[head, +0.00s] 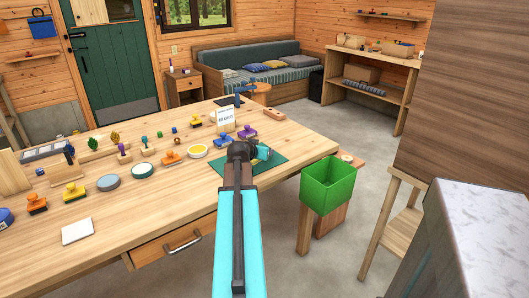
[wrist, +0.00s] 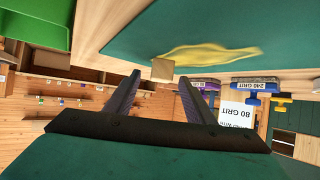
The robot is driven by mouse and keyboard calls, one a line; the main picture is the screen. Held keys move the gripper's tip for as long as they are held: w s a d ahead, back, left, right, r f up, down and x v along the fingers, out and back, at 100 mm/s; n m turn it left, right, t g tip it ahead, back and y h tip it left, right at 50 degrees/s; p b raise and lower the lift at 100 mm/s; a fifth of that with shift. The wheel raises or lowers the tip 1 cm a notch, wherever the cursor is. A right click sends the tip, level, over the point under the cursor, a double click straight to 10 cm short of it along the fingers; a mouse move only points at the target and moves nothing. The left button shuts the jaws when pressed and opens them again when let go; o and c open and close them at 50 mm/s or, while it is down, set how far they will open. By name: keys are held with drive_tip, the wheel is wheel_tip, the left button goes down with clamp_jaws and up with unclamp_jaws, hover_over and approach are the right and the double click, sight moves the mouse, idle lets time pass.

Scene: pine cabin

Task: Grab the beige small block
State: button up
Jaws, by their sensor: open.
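The beige small block (wrist: 162,70) shows in the wrist view, at the edge of the dark green mat (wrist: 140,35). That view is upside down. My gripper (wrist: 160,79) is open, its two dark fingers spread, and the block appears in the gap between the fingertips, a little beyond them. I cannot tell whether either finger touches it. In the head view my gripper (head: 262,153) is over the green mat (head: 268,172) near the right end of the workbench.
A yellow flat shape (wrist: 212,53) lies on the mat. A green bin (head: 328,187) stands off the bench's right end. Sanding blocks with blue and purple handles (head: 246,131) and a white sign (head: 226,120) stand close behind my gripper. The bench's front right is clear.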

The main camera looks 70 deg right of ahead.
drive_tip(key=shift+x, duration=1.55)
drive_tip(key=c, duration=1.1)
drive_tip(key=shift+r, duration=0.15)
drive_tip(key=shift+c, duration=0.2)
drive_tip(key=shift+r, duration=4.9)
drive_tip(key=shift+w, duration=0.1)
